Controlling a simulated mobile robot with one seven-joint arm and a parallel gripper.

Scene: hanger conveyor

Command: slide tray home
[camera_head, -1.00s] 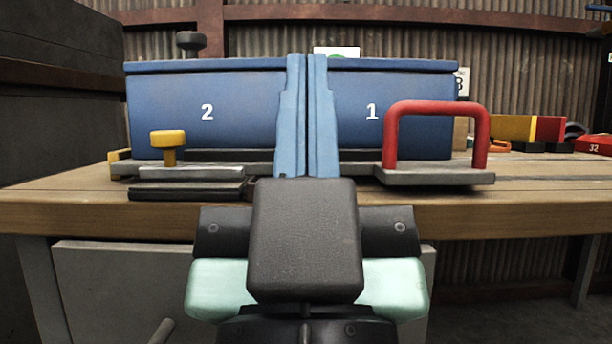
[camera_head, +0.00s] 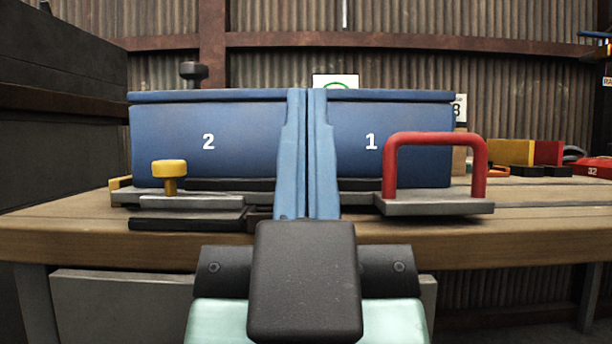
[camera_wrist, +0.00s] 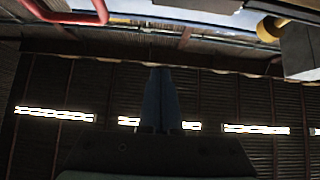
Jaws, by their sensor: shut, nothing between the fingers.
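Two blue bins stand side by side on the bench, bin 2 (camera_head: 165,140) at left and bin 1 (camera_head: 420,155) at right. A grey tray plate (camera_head: 440,207) with a red U-shaped handle (camera_head: 480,168) juts out in front of bin 1. A second grey plate (camera_head: 190,202) with a yellow knob (camera_head: 169,168) is in front of bin 2. My gripper (camera_head: 307,100) is shut and empty, its blue fingers crossing the view between the bins. Its fingers also show in the wrist view (camera_wrist: 161,75), with the red handle (camera_wrist: 75,15) at upper left, apart from them.
The wooden bench (camera_head: 480,254) runs across the view. A black plate (camera_head: 185,224) lies below the knob plate. A dark knob (camera_head: 194,74) shows behind bin 2. Yellow and red items (camera_head: 530,152) sit at the right. A dark cabinet (camera_head: 60,110) stands at far left.

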